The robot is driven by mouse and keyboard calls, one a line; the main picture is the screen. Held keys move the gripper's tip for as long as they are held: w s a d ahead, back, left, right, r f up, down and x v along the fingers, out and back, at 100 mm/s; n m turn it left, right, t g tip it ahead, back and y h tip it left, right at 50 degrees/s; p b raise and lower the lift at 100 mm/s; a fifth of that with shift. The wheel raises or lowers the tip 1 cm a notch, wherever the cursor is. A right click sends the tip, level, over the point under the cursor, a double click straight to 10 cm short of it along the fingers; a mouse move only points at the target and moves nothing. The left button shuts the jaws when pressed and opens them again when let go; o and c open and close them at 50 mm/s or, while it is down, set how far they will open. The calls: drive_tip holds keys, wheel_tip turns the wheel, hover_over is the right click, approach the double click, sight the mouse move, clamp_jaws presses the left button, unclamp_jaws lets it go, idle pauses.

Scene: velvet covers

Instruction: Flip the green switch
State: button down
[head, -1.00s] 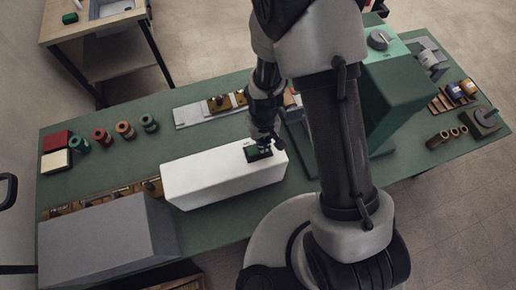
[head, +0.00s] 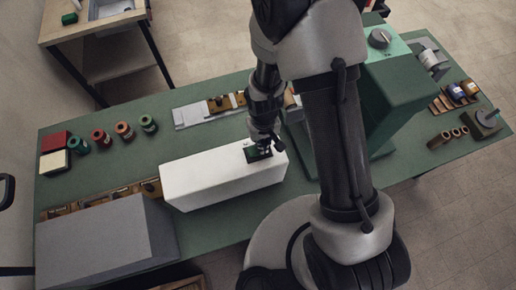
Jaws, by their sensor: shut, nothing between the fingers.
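The green switch (head: 255,155) is a small dark green piece on the top right end of a long white box (head: 212,178) on the green table. My gripper (head: 265,148) points down at the switch from above and is shut with nothing in it. Its fingertips are at or just over the switch's right part; I cannot tell whether they touch. The fingers partly hide the switch, so its position is unclear.
A grey sloped box (head: 95,250) stands front left. Several spools (head: 124,130) and a red box (head: 56,141) lie at the left. A large green machine (head: 400,95) stands right of my arm. A metal rail with brass pieces (head: 205,108) lies behind the white box.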

drive_tip(key=shift+r+p, duration=2.15)
drive_tip(key=shift+r, duration=1.25)
drive_tip(key=shift+s+f, duration=0.1)
